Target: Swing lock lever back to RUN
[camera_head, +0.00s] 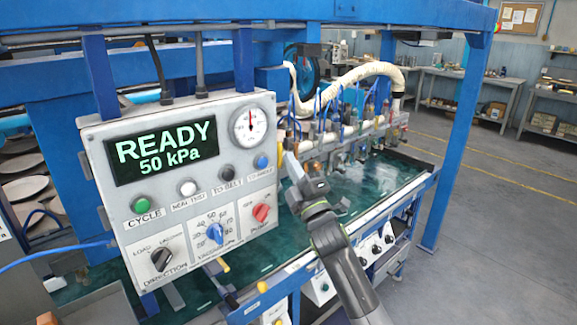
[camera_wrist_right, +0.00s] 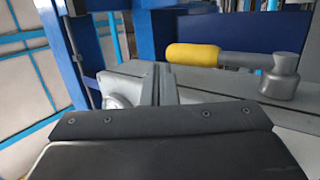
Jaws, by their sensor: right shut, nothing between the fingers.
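A lever with a yellow grip (camera_wrist_right: 194,54), a grey arm and a round grey hub (camera_wrist_right: 281,75) shows in the right wrist view, lying roughly level on a grey surface. I take it to be the lock lever; no RUN marking is legible near it. My right gripper (camera_wrist_right: 160,84) is shut and empty, with its fingers to the left of and below the yellow grip, apart from it in the picture. In the head view my right gripper (camera_head: 291,163) is by the control panel's right edge. I cannot pick out the same lever there. My left gripper is not in view.
The control panel (camera_head: 128,208) reads READY, 50 kPa, and has several buttons and knobs. Blue frame posts (camera_head: 455,130) and a cream hose (camera_head: 372,72) surround the green wet bed (camera_head: 395,173). Small yellow-tipped handles (camera_head: 262,287) sit below the panel. Open floor lies right.

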